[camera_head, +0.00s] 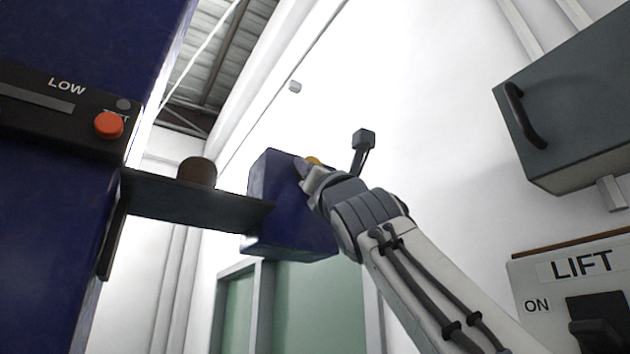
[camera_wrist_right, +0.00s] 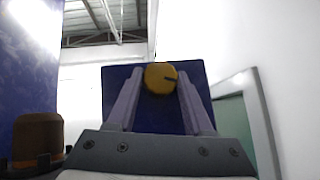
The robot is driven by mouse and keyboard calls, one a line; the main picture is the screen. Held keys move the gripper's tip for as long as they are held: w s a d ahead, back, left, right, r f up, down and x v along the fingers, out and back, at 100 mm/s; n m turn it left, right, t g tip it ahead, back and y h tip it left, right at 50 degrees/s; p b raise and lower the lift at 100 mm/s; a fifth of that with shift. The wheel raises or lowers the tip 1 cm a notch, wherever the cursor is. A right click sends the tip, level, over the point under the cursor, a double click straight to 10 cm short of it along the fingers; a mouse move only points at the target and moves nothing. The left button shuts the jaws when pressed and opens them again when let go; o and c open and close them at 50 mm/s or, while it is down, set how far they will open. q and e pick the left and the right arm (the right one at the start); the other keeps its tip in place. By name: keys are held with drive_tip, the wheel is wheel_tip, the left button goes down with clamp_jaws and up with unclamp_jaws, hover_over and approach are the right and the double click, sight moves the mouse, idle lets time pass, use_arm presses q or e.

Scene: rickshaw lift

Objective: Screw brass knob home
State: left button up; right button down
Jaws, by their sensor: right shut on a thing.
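In the head view only a bit of the knob (camera_head: 314,161) shows past my right gripper (camera_head: 303,168), in front of the blue box (camera_head: 285,205). In the wrist view my right gripper (camera_wrist_right: 160,88) has its two fingers on either side of the knob, shut on it. The lower part of the knob's surroundings is hidden by the gripper body. My left gripper is not in view.
A dark shelf (camera_head: 165,200) with a brown cylinder (camera_head: 197,173) joins the blue box to a large blue column (camera_head: 50,200) with an orange button (camera_head: 109,125). A grey cabinet (camera_head: 580,110) and a LIFT switch panel (camera_head: 530,275) are at right.

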drive_tip(key=shift+a+f+m+t+h, duration=0.1)
drive_tip(key=shift+m+t+h, duration=0.1)
drive_tip(key=shift+m+h, duration=0.6)
drive_tip(key=shift+a+f+m+t+h, duration=0.1)
drive_tip(key=shift+m+t+h, duration=0.1)
drive_tip(key=shift+m+h, duration=0.6)
drive_tip(key=shift+c, duration=1.5)
unclamp_jaws()
drive_tip(key=shift+d, duration=0.1)
drive_tip(key=shift+r, duration=0.1)
drive_tip(key=shift+s, duration=0.1)
drive_tip(key=b+v, duration=0.9)
drive_tip(key=v, duration=0.1)
drive_tip(key=shift+f+b, duration=0.2)
drive_tip(key=shift+b, duration=0.15)
drive_tip(key=shift+s+d, duration=0.1)
